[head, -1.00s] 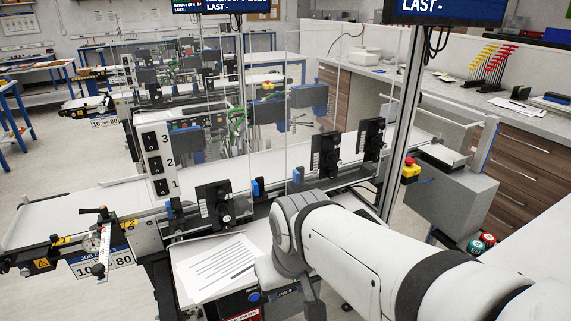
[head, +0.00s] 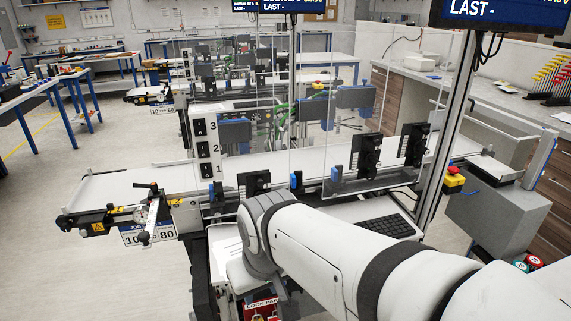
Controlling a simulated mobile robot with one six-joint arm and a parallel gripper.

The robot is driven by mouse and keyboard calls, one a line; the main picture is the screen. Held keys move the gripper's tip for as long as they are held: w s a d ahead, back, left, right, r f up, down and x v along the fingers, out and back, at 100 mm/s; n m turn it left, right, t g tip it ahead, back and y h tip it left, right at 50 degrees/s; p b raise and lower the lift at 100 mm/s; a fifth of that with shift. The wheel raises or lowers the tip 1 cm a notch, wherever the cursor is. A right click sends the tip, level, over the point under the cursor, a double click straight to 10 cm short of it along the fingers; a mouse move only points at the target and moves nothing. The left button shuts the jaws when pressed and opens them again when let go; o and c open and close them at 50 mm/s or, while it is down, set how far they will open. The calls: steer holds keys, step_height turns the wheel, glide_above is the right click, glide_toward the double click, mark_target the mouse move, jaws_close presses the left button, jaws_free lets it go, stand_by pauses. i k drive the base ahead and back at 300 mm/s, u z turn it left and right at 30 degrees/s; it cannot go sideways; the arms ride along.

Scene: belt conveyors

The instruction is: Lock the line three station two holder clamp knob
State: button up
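Black holder units stand along the near conveyor (head: 130,183). One holder (head: 257,181) is at the left, its lower part hidden behind my white arm. Another holder (head: 367,152) is right of the middle, and a third holder (head: 413,145) is farther right. I cannot read which line or station each belongs to, nor tell whether any clamp knob is locked. My arm reaches in from the lower right and bends down in front of the conveyor. My gripper does not show.
A panel with switches numbered 1 to 3 (head: 207,148) stands behind the belt. A clear guard and a metal post (head: 447,140) rise at the right. A keyboard (head: 388,226) lies in front. The left floor is open.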

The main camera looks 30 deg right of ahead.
mark_target(370, 176)
steer(key=u, duration=0.45)
steer(key=k, duration=2.1)
steer(key=z, duration=1.15)
steer(key=i, duration=1.65)
steer(key=z, duration=0.1)
